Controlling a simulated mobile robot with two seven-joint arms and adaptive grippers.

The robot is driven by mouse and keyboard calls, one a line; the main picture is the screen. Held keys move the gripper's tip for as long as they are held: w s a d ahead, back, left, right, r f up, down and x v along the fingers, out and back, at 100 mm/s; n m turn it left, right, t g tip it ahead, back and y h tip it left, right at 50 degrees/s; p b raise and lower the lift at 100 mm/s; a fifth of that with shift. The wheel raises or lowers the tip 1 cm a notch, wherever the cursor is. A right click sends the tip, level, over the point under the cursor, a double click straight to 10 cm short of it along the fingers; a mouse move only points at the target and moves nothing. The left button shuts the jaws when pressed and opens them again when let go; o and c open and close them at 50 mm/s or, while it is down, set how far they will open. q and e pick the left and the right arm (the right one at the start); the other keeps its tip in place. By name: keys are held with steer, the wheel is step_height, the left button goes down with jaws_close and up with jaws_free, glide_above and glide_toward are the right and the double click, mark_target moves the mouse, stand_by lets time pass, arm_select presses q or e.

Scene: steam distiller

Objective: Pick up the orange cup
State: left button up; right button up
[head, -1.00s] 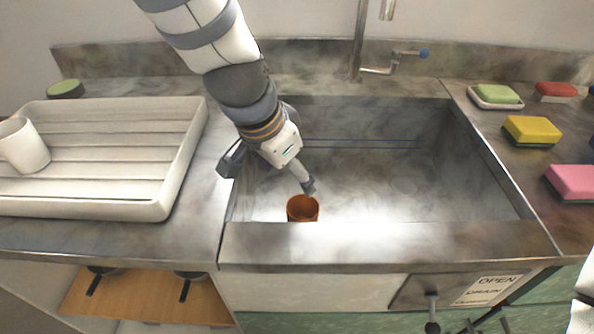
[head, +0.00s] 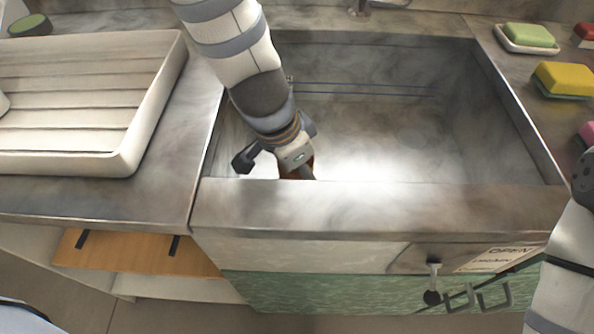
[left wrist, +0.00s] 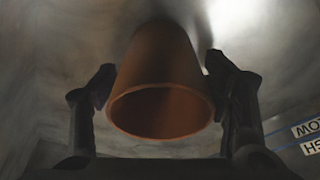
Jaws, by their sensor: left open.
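The orange cup (left wrist: 160,62) stands in the sink basin near its front wall. In the left wrist view its open mouth faces the camera, and it sits between the two dark fingers of my left gripper (left wrist: 160,95). The fingers are open, one on each side, with a visible gap to the cup on the left and a narrower one on the right. In the head view my left gripper reaches down into the sink and hides most of the cup (head: 287,172). My right arm shows at the right edge of the head view; its gripper is out of frame.
The sink's front rim (head: 380,208) is close to my left gripper. A white ribbed drying tray (head: 135,140) lies on the left counter. The sink's right half is clear.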

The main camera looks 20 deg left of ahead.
arm_select(q)
steer(key=shift+r, duration=0.15)
steer(key=c, duration=1.2)
